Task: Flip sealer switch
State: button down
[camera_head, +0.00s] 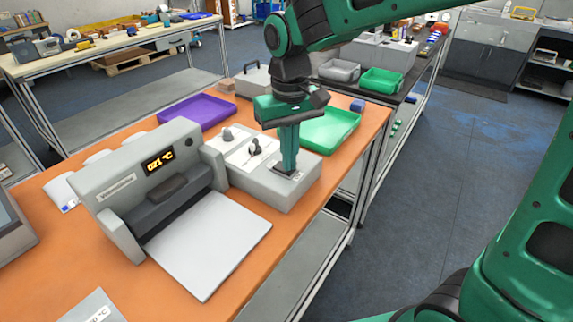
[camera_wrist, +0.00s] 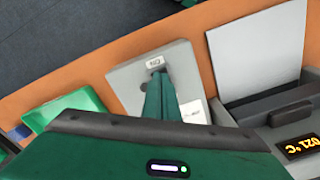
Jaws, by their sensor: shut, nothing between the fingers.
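The grey sealer (camera_head: 150,190) stands on the orange table, its display reading 021 °C. Beside it on the right is its grey control box (camera_head: 265,195) with knobs on top. My gripper (camera_head: 288,172) points down at the right end of the box top, its fingers shut and empty. In the wrist view my gripper (camera_wrist: 157,78) reaches to a small label on the control box (camera_wrist: 130,80). The switch itself is hidden behind the fingers. I cannot tell if the fingertips touch it. The sealer display (camera_wrist: 300,147) also shows at the right of the wrist view.
A white plate (camera_head: 210,245) extends from the sealer's front. A purple tray (camera_head: 195,112) and a green tray (camera_head: 330,130) lie behind the control box. The orange table's (camera_head: 255,290) right edge is close to the box, with open floor beyond.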

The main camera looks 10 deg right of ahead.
notch_tip(320, 180, up, 7)
dwell(1.0)
jog(key=shift+d, duration=0.1)
jog(key=s+d+f+m, duration=0.2)
jog(key=s+d, duration=0.1)
jog(key=d, duration=0.6)
jog(key=s+d+f+m, duration=0.1)
jog(key=s+d+m, duration=0.15)
jog(key=d, duration=0.75)
jog(key=s+d+f+m, duration=0.2)
jog(key=s+d, duration=0.3)
jog(key=s, duration=0.3)
jog(key=s+d+f+m, duration=0.3)
jog(key=s+d+f, duration=0.2)
jog(key=s+d, duration=0.1)
jog(key=shift+s+d, duration=0.3)
jog(key=shift+s, duration=0.55)
jog(key=shift+f, duration=0.1)
